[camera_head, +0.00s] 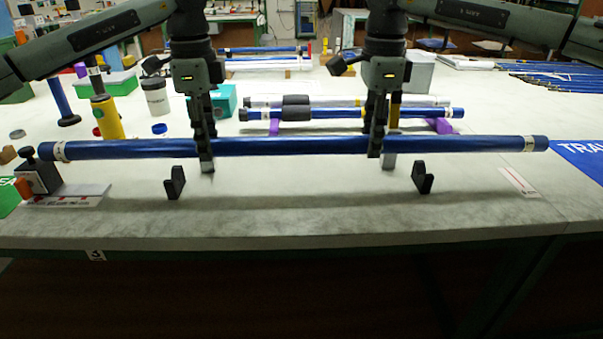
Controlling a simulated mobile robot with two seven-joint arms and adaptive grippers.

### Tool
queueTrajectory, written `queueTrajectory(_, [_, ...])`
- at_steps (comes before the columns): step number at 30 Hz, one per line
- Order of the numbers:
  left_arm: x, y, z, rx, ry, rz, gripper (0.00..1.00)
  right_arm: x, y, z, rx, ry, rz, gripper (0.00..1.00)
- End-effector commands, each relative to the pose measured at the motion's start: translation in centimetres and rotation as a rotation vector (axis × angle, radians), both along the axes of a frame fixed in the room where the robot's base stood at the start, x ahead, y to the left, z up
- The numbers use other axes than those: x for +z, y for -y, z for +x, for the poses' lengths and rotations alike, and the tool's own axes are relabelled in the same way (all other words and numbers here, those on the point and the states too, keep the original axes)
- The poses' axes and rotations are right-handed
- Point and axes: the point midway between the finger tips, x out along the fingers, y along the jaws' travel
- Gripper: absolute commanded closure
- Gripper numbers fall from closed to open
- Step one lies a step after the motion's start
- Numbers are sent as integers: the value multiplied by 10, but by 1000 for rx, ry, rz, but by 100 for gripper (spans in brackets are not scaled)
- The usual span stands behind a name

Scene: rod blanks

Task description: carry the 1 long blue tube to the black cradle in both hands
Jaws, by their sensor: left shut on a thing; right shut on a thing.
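The long blue tube (290,146) spans nearly the whole table, roughly level, with a pale label near each end. My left gripper (206,160) is shut on it left of its middle. My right gripper (376,148) is shut on it right of its middle. The tube appears raised above the table. The black cradle shows as two separate black supports on the table, a left one (175,183) and a right one (423,178). Both stand nearer the front edge than the tube, with nothing resting in them.
A grey and black clamp-like block (38,174) stands by the tube's left end. A yellow bottle (107,118) and a white jar (156,97) are behind on the left. A shorter blue tube (330,114) lies on purple supports behind. The front strip of table is mostly clear.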

Motion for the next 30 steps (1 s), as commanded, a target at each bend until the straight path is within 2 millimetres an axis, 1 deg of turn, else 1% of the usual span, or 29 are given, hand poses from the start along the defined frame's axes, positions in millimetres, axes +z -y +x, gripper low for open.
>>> queueTrajectory(11, [0,0,0,-1,0,-1,100,1,0,0,1,1,1,100])
queueTrajectory(17, [-3,0,0,-1,0,-1,100,-3,-1,0,0,1,1,100])
queueTrajectory(23, [-14,0,0,-1,0,-1,100,-13,-1,0,0,1,1,100])
queueTrajectory(30, [-32,0,0,-1,0,-1,100,-32,-1,0,0,1,1,100])
